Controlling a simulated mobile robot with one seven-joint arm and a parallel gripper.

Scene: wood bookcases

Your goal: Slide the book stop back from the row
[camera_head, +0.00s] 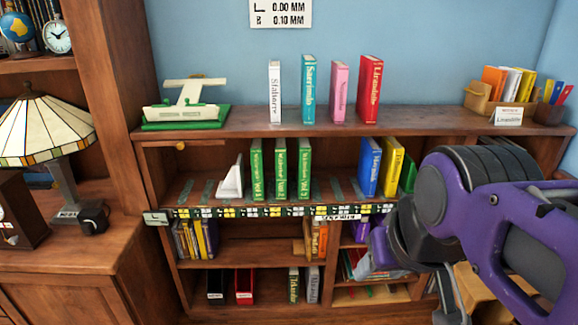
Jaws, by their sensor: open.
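The book stop (231,182) is a small white wedge-shaped piece standing on the middle shelf of the bookcase. It is just left of a row of several green books (280,170), with a small gap between it and the nearest book. The green books stand upright, with a little space between them. My purple and grey arm fills the right side of the view, in front of the bookcase's right part and well to the right of the book stop. My gripper's fingers cannot be made out.
The middle shelf (330,190) has free room between the green books and the blue (368,166) and yellow books at right. A strip of patterned tiles runs along its front edge. A green and white device (186,110) and several books stand on top. A lamp (45,130) stands at left.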

